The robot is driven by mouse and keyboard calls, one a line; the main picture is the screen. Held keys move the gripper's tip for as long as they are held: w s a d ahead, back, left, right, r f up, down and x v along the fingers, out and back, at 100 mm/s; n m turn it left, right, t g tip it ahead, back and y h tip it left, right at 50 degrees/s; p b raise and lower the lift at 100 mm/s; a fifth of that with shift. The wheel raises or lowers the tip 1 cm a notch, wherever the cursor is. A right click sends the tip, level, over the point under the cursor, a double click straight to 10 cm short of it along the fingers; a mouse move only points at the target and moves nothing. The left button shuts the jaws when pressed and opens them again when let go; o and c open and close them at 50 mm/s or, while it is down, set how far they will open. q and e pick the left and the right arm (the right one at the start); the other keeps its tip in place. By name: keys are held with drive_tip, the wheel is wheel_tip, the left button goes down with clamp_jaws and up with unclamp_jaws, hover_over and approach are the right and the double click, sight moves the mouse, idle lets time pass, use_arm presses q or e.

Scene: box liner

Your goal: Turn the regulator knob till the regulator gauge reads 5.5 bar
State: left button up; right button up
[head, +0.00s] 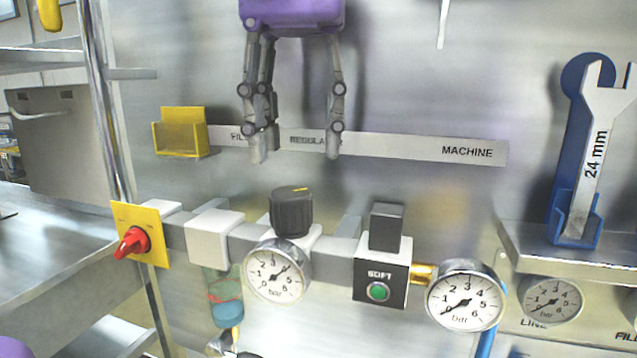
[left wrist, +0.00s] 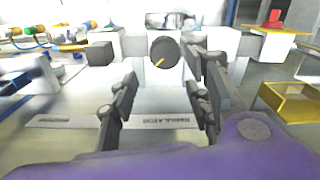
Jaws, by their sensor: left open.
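The regulator knob (head: 292,212) is a dark ribbed cap with a yellow mark, standing on a white block. The regulator gauge (head: 276,270) is a round white dial just below it; its needle seems to point up and right, but the exact reading is too small to tell. My left gripper (head: 296,150) hangs above the knob, fingers pointing down and spread apart, empty. In the left wrist view the knob (left wrist: 164,52) shows end-on, with its yellow mark towards the lower left, between the open fingers (left wrist: 163,68). The knob is untouched. My right gripper is not seen.
A red switch (head: 132,242) on a yellow plate is left of the knob. A black SOFT block (head: 382,268) with a green button and another gauge (head: 465,297) stand right. A yellow bin (head: 181,138) is left of my fingers; a 24 mm wrench (head: 595,150) hangs far right.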

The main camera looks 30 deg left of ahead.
sight(295, 192)
use_arm(q)
drive_tip(key=shift+s+f, duration=0.35)
drive_tip(key=shift+f, duration=0.3)
drive_tip(key=shift+s+f, duration=0.35)
drive_tip(key=shift+f, duration=0.25)
drive_tip(key=f, duration=0.3)
drive_tip(key=shift+w+f, duration=0.3)
drive_tip(key=shift+f, duration=0.5)
drive_tip(key=c, duration=1.1)
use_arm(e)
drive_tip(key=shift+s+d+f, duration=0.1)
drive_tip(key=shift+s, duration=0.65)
